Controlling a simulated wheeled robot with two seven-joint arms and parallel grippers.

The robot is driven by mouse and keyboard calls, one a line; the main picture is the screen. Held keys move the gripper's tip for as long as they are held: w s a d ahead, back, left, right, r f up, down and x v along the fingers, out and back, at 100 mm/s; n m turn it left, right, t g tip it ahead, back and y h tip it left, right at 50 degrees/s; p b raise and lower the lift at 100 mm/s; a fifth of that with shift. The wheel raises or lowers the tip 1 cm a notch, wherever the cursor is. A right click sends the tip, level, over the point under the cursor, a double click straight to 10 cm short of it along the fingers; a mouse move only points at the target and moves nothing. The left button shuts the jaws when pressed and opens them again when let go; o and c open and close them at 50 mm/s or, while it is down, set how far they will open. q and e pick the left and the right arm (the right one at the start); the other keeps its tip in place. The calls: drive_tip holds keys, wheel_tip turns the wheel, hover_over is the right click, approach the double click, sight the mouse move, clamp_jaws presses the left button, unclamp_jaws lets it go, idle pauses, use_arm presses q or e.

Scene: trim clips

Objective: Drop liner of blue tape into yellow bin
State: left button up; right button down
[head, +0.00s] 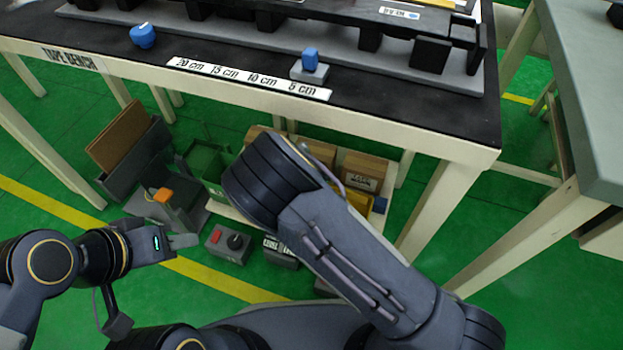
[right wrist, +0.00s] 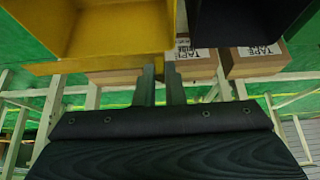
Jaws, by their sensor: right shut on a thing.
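The yellow bin (right wrist: 115,35) fills the upper left of the right wrist view; only a small yellow part (head: 358,201) shows in the head view beyond my right arm. My right gripper (right wrist: 162,72) is shut, its fingertips at the bin's lower right edge in that view. The liner between its fingers is too thin to make out. In the head view my right forearm hides this gripper. My left gripper (head: 184,241) hangs over the floor at the lower left, away from the bin; its finger gap is unclear. No blue tape can be made out for certain.
A dark bin (right wrist: 238,22) is beside the yellow one. Cardboard boxes (head: 362,172) stand under the bench (head: 420,120). Blue pieces (head: 143,36) lie on the bench. A grey control box (head: 229,243) and a green crate (head: 205,165) are near my left gripper.

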drive_tip(key=shift+f+b, duration=2.05)
drive_tip(key=shift+f, duration=0.35)
drive_tip(key=c, duration=1.4)
unclamp_jaws()
drive_tip(key=shift+c, duration=0.2)
drive_tip(key=shift+s+r, duration=0.1)
drive_tip(key=p+v, duration=0.3)
drive_tip(key=v, duration=0.4)
drive_tip(key=shift+r, duration=0.3)
drive_tip(key=shift+s+a, duration=0.15)
